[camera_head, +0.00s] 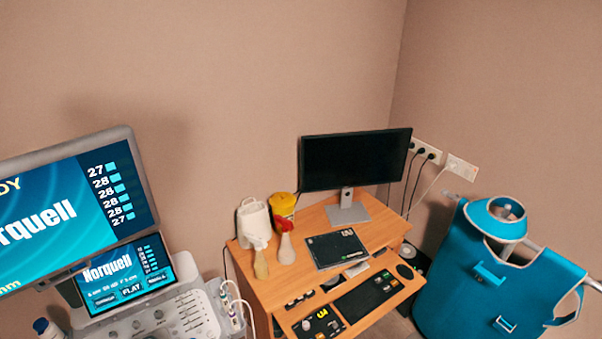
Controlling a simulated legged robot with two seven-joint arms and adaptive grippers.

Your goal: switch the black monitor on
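The black monitor (354,161) stands upright on a silver stand (347,208) at the back of a wooden desk (272,290). Its screen is dark. No button can be made out on its frame at this size. Neither of my grippers shows in the head view.
An ultrasound machine with lit screens (80,215) stands at the left. Blue aprons (470,275) hang at the right.

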